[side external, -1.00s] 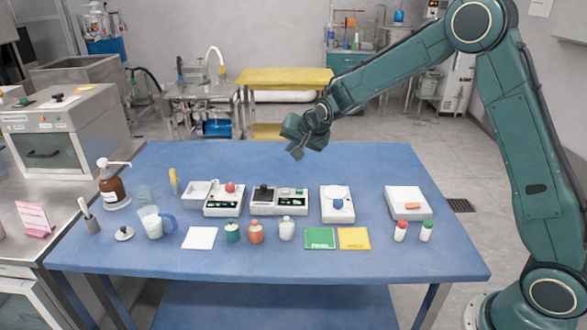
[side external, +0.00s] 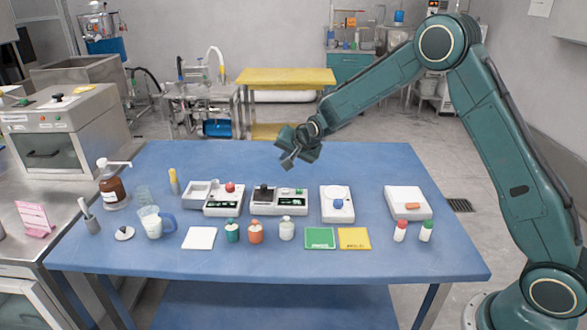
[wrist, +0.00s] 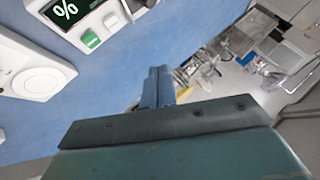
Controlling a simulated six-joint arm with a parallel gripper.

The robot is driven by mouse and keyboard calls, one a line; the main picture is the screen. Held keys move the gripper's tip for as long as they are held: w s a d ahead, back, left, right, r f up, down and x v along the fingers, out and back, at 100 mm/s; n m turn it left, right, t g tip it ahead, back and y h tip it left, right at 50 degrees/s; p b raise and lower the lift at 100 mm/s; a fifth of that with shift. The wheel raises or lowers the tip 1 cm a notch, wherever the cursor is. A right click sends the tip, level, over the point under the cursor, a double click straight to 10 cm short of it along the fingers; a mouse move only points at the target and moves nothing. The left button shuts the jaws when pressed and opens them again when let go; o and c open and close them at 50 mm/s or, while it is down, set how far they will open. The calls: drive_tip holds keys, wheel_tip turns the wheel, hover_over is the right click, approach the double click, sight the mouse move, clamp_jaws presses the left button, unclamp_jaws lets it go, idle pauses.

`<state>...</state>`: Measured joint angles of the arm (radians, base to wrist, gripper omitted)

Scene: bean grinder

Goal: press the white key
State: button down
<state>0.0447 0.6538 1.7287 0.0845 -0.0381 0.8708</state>
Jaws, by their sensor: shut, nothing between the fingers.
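The middle grey-white bean grinder unit (side external: 262,210) stands on the blue table, with a black part on its left and a dark screen on its right. In the wrist view, its lit screen (wrist: 66,10) is at the top left. Beside the screen are a green key (wrist: 91,40) and a white key (wrist: 111,21). My gripper (side external: 288,164) is shut and empty, in the air above and behind this unit. Its closed fingers also show in the wrist view (wrist: 158,76), pointing past the keys, apart from them. In the side view the keys are too small to tell clearly.
The blue table (side external: 390,160) is clear at the back.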

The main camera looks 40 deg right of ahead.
sight(287, 192)
drive_tip(key=shift+f, duration=4.2)
drive_tip(key=shift+f, duration=0.9)
drive_tip(key=shift+r, duration=0.85)
idle(0.4)
drive_tip(key=shift+r, duration=2.55)
